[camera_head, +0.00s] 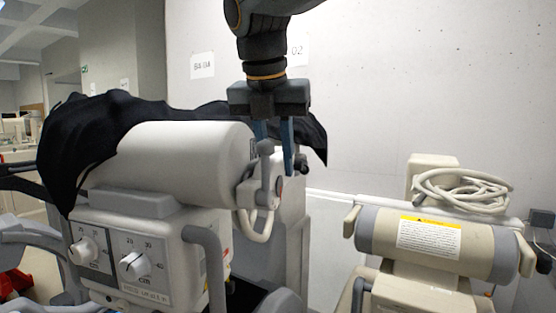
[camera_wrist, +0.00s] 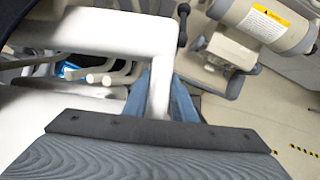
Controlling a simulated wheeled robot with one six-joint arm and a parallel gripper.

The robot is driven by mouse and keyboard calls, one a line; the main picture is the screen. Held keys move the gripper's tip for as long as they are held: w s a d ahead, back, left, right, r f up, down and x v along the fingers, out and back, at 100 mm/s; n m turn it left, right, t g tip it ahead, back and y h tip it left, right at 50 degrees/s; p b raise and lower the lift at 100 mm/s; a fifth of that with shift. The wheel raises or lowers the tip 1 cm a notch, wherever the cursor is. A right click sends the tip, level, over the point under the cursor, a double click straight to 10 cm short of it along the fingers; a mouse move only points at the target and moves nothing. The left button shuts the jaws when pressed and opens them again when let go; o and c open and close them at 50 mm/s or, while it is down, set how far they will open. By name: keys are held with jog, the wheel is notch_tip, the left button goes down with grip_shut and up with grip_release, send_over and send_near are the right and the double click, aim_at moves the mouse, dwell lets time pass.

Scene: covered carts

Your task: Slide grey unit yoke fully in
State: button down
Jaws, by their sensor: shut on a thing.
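The grey unit (camera_head: 150,235) stands at the left in the head view, with a white cylinder head on top and two dials on its front. Its yoke (camera_head: 265,180) is a pale grey bar at the cylinder's right end. My gripper (camera_head: 277,160) points down there, its blue fingers either side of the yoke's upper end. In the wrist view the yoke (camera_wrist: 160,60) is a pale angled bar, and its end runs between the blue fingers of my gripper (camera_wrist: 162,95). The fingers are shut on it. How far the yoke is in cannot be told.
A black cover (camera_head: 80,135) drapes over the back of the grey unit. A beige unit (camera_head: 440,240) with a yellow-topped label and a coiled cable (camera_head: 460,190) stands at the right. A pale wall is behind. Floor shows at the wrist view's lower right.

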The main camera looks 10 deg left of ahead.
jog(key=shift+w+d+r+p, duration=0.15)
jog(key=shift+w+r+p, duration=0.05)
jog(key=shift+w+p, duration=0.55)
jog(key=shift+w+f, duration=0.15)
jog(key=shift+w, duration=0.35)
jog(key=c, duration=1.5)
grip_release()
jog(key=shift+s, duration=0.1)
jog(key=shift+o, duration=0.2)
jog(key=shift+b+v, duration=1.05)
jog(key=shift+v, duration=2.85)
